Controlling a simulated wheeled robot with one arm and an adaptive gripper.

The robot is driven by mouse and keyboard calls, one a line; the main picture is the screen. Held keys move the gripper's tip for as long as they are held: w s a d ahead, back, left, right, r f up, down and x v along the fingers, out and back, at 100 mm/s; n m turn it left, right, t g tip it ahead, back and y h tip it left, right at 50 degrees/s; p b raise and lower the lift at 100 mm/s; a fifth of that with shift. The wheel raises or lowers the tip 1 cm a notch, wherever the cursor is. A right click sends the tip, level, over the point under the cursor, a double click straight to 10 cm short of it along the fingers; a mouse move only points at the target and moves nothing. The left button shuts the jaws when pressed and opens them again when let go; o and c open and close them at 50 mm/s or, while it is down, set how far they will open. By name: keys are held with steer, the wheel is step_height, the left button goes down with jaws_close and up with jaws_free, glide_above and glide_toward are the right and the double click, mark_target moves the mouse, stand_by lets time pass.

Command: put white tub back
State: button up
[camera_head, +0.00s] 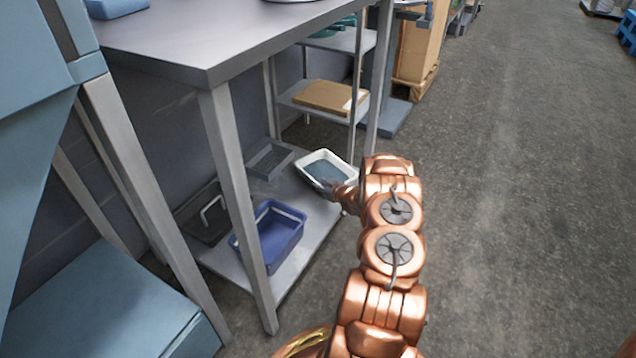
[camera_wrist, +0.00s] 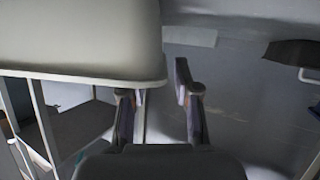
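The white tub (camera_head: 307,176), with a grey-blue inside, is at the right end of the low shelf (camera_head: 318,226) in the head view. I cannot tell whether it rests fully on the shelf. My gripper (camera_head: 343,190) is at the tub's near right side, its fingers mostly hidden there. In the wrist view the tub (camera_wrist: 80,35) fills the upper left as a pale wall with a rim. My gripper (camera_wrist: 155,82) shows its two fingers apart, with a gap between them. The left finger's tip is at the rim; the right finger is beside the tub's edge.
A blue tub (camera_head: 268,238) and a dark tray (camera_head: 206,215) are on the low shelf, with a grey tray (camera_head: 268,160) behind. The tabletop (camera_head: 225,35) and its legs stand above and left. A shelf with a brown board (camera_head: 325,97) is beyond. Open floor lies right.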

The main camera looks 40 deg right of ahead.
steer(key=p+v, duration=0.2)
steer(key=v, duration=0.6)
steer(key=shift+s+r, duration=0.2)
steer(key=shift+s, duration=0.15)
steer(key=shift+s, duration=0.1)
